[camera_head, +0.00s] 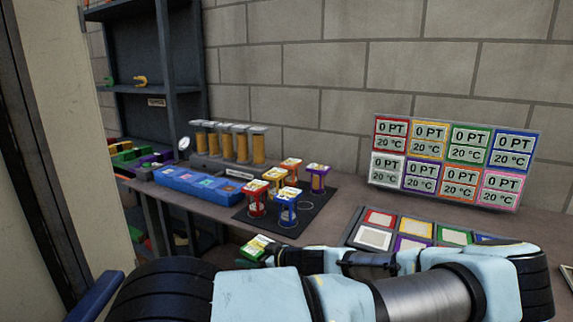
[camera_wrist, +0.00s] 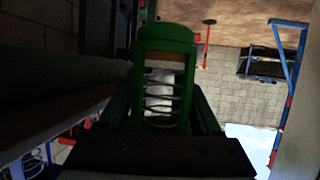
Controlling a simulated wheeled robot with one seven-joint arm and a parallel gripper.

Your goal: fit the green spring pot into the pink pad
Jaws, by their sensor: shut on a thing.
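The green spring pot shows large in the wrist view (camera_wrist: 166,36), with its coiled spring inside a green frame. My gripper (camera_wrist: 163,108) is shut on it. In the head view only the pot's green and pale top (camera_head: 257,247) shows, at the left end of my arm near the table's front edge. The pads sit in a dark tray (camera_head: 352,240) on the table to the right. Red, yellow, green, blue, white and purple pads show at least in part. The pink pad cannot be seen; my arm covers the tray's front right part.
Several spring pots, red (camera_head: 256,199), blue (camera_head: 288,207), orange and purple, stand on a black mat (camera_head: 318,206). A blue block (camera_head: 195,185) and a row of yellow cylinders (camera_head: 228,148) lie behind. A display board (camera_head: 454,162) stands at the back right. Bare tabletop lies between mat and tray.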

